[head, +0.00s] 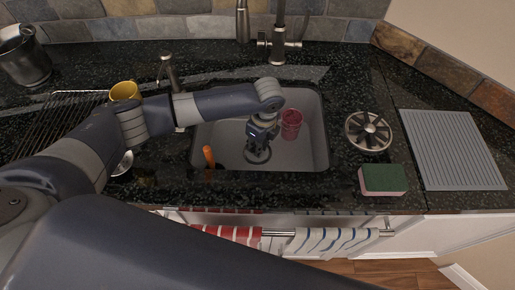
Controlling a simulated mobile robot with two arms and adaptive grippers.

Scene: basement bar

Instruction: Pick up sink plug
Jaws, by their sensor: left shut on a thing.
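The sink plug (258,155) is a small dark round piece at the bottom of the grey sink basin (222,130). My left gripper (260,146) reaches down into the basin from above and is shut on the plug. The gripper hides the plug's upper part, and I cannot tell whether the plug is clear of the basin floor. My right gripper is not in view.
A red cup (291,124) stands in the basin just right of my left gripper. An orange-handled thing (209,156) leans at the left. A faucet (278,42) rises behind. A spoked metal disc (369,132) and green sponge (383,179) lie on the right counter.

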